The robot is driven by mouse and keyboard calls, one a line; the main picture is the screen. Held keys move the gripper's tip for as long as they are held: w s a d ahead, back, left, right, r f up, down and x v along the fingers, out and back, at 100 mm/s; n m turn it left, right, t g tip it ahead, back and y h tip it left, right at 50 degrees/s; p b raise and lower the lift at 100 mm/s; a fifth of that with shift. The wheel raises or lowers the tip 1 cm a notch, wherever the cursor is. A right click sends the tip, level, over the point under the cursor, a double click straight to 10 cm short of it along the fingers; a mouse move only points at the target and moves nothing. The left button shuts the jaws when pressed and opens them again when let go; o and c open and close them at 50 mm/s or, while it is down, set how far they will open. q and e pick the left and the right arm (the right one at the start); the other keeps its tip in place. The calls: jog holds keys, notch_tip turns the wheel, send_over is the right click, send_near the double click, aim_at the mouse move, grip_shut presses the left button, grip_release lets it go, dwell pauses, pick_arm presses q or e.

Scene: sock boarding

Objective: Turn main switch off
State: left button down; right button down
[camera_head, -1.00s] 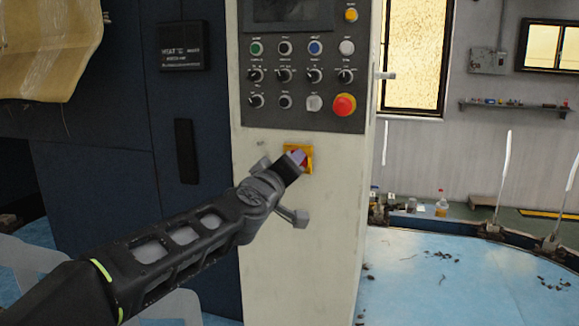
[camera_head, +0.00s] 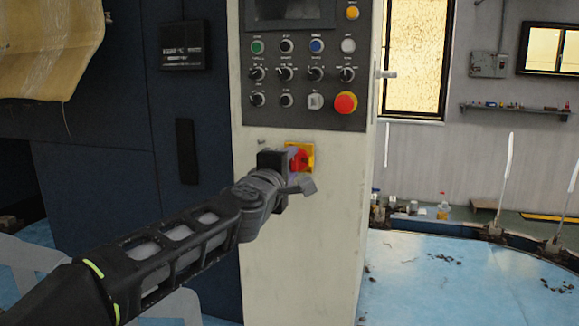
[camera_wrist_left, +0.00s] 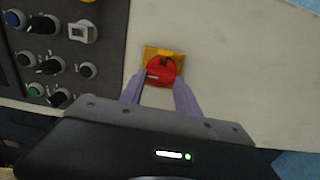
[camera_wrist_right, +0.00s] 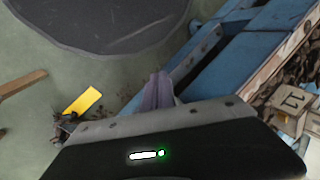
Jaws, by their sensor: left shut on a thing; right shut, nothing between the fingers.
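The main switch is a red rotary knob (camera_head: 300,161) on a yellow plate (camera_head: 312,150), on the cream cabinet front below the control panel. In the left wrist view the red knob (camera_wrist_left: 162,69) sits between the fingertips, with the yellow plate (camera_wrist_left: 150,52) behind it. My left gripper (camera_head: 291,160) is shut on the knob; its purple fingers (camera_wrist_left: 158,88) lie on either side. The gripper hides part of the plate in the head view. My right gripper (camera_wrist_right: 158,82) shows only in its own wrist view, shut and empty, away from the switch.
The control panel (camera_head: 303,112) above carries several knobs, buttons and a red emergency button (camera_head: 345,103). Dark blue cabinet doors (camera_head: 95,160) stand at left. In the right wrist view, a blue frame (camera_wrist_right: 240,60) and wooden blocks (camera_wrist_right: 290,105) lie at the right.

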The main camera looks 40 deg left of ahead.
pick_arm(q)
jog(key=shift+f, duration=0.1)
dwell(0.4)
jog(key=c, duration=0.9)
grip_release()
jog(key=p+v, duration=0.1)
jog(key=v, duration=0.6)
jog(key=shift+s+d, duration=0.15)
jog(key=shift+s, duration=0.2)
